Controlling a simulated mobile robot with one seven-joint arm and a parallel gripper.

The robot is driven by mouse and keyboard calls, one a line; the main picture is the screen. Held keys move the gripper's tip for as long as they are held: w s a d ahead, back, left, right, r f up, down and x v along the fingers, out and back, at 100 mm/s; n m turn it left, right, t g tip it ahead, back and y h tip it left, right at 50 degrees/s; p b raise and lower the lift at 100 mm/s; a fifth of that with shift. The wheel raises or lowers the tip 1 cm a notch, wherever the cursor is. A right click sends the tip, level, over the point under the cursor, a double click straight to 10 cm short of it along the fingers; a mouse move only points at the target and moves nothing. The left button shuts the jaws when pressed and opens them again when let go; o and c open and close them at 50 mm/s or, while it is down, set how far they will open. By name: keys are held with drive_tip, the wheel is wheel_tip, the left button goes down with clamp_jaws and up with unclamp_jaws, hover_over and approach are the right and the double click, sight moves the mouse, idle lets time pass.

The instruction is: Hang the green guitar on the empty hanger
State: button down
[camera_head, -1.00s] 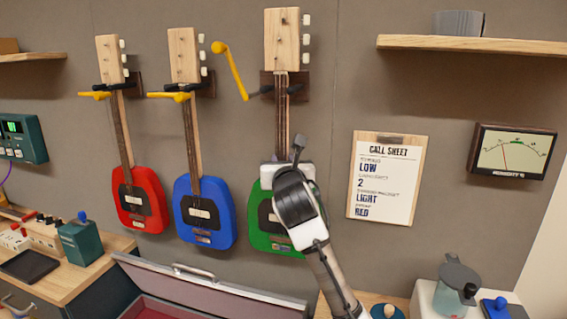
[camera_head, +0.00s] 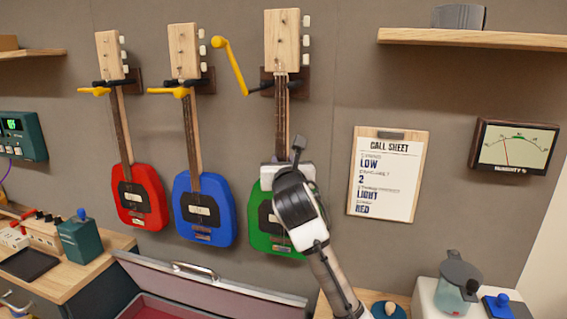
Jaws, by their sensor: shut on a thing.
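The green guitar (camera_head: 268,228) is upright against the wall, right of the red and blue guitars. Its pale headstock (camera_head: 283,38) is a little above the black prongs of the brown hanger (camera_head: 302,80), and its neck passes in front of the hanger, seemingly between the prongs. I cannot tell whether it touches them. The hanger's yellow lever (camera_head: 229,64) is swung up to the left. My gripper (camera_head: 286,172) is shut on the green guitar where the neck meets the body. My wrist hides the fingertips and part of the body.
The red guitar (camera_head: 139,210) and blue guitar (camera_head: 205,222) hang to the left, their yellow levers lying across. An open case (camera_head: 205,290) is below. A call sheet (camera_head: 388,175) and a meter (camera_head: 514,148) are on the wall to the right, under a shelf (camera_head: 470,42).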

drive_tip(key=shift+f+b, duration=0.45)
idle(0.5)
drive_tip(key=c, duration=1.1)
unclamp_jaws()
drive_tip(key=shift+s, duration=0.15)
drive_tip(key=shift+c, duration=0.2)
drive_tip(key=shift+o, duration=0.3)
drive_tip(key=shift+f, duration=0.35)
drive_tip(key=s+d+b, duration=0.1)
drive_tip(key=s+b, duration=0.3)
drive_tip(key=s, duration=0.9)
drive_tip(key=shift+s+r, duration=0.2)
drive_tip(key=shift+s, duration=0.1)
